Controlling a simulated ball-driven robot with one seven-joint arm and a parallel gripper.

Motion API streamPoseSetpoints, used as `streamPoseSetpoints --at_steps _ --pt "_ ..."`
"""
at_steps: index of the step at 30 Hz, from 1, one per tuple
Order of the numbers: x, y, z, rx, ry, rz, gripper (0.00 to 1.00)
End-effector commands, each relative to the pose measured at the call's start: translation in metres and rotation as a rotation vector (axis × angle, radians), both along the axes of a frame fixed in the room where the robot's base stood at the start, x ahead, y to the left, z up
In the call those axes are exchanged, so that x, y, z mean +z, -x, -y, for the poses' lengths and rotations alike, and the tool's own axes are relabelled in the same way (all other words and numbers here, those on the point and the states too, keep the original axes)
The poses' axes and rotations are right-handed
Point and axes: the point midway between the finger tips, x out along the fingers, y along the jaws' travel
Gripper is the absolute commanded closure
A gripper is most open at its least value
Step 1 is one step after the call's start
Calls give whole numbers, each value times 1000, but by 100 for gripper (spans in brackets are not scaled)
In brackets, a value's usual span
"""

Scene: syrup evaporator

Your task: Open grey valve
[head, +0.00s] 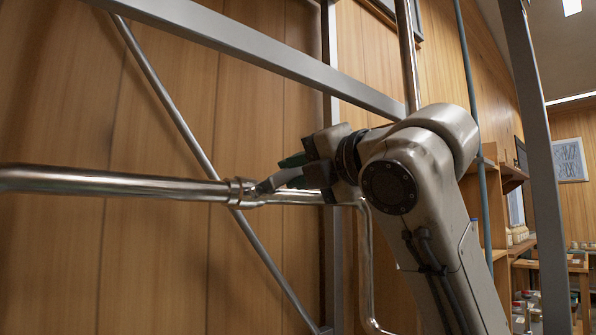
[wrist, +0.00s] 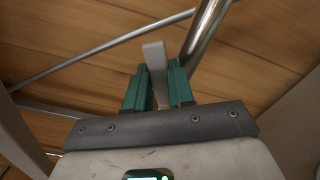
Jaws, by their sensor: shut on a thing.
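The grey valve's handle (head: 267,184) is a flat lever at a fitting on a shiny horizontal pipe in the head view. My gripper (head: 290,172) is at the lever, beside the pipe. In the wrist view the flat grey lever (wrist: 155,72) stands between the two green fingers of my gripper (wrist: 155,88), and the fingers are shut on it. The valve body (head: 240,191) shows on the pipe in the head view. The fingertips are partly hidden by the gripper in the head view.
The shiny pipe (head: 110,183) runs across the left. A grey metal frame bar (head: 260,50) slants above my gripper, and a thin brace (head: 175,110) crosses behind the pipe. A wooden wall (head: 60,260) lies behind. Shelves with jars (head: 518,235) stand at the far right.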

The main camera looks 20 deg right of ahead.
Motion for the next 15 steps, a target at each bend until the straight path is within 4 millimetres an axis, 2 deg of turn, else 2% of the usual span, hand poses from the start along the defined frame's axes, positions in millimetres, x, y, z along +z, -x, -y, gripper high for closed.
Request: streamPoseSetpoints --at_steps 4,15 --pt "-6 -1 2 1 -71 -26 100" --pt "-31 -3 8 -1 -401 -134 100"
